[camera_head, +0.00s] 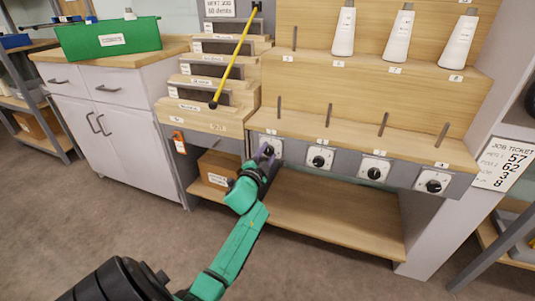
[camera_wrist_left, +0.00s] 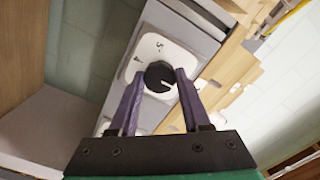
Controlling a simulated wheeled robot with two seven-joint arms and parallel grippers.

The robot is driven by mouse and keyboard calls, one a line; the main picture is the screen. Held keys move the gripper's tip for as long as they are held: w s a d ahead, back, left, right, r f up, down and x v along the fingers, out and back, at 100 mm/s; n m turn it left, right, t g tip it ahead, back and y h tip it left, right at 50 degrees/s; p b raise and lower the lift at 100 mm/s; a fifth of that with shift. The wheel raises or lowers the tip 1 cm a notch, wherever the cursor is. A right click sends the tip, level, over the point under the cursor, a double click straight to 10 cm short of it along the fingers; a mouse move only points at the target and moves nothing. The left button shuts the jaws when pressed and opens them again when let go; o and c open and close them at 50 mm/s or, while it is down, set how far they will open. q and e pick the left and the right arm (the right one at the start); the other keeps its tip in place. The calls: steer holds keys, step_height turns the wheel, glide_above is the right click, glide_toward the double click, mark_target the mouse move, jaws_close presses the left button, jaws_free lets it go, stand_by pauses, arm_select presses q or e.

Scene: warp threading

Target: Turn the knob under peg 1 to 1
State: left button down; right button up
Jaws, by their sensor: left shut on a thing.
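The knob under the leftmost lower peg, taken as peg 1, is black on a white dial plate (camera_head: 277,143). In the left wrist view the black knob (camera_wrist_left: 159,76) sits between my fingertips, with a pale pointer line towards its lower right. Dial marks show on the plate (camera_wrist_left: 147,50), but the rest are hidden by the fingers. My left gripper (camera_head: 267,152) has purple fingers and is shut on this knob; it also shows in the left wrist view (camera_wrist_left: 155,82). The leftmost lower peg (camera_head: 280,107) stands bare above it. My right gripper is out of view.
Other knobs (camera_head: 319,160), (camera_head: 374,173) and (camera_head: 433,185) line the grey front strip to the right. White cones (camera_head: 344,28) stand on the upper shelf. A yellow rod (camera_head: 234,58) leans at the stepped rack. A job ticket (camera_head: 503,165) hangs at right.

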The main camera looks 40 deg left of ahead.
arm_select(q)
steer(key=shift+f, duration=0.15)
steer(key=shift+c, duration=1.8)
jaws_free()
steer(key=p+v, duration=0.1)
steer(key=v, duration=0.2)
steer(key=shift+s, duration=0.15)
steer(key=p, duration=0.2)
glide_toward(268, 152)
steer(key=v, duration=0.5)
steer(key=shift+s+d, duration=0.2)
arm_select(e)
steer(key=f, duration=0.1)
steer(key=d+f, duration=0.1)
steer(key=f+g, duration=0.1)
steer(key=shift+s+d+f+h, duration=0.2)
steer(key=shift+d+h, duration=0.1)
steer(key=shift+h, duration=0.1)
arm_select(q)
steer(key=shift+f, duration=0.15)
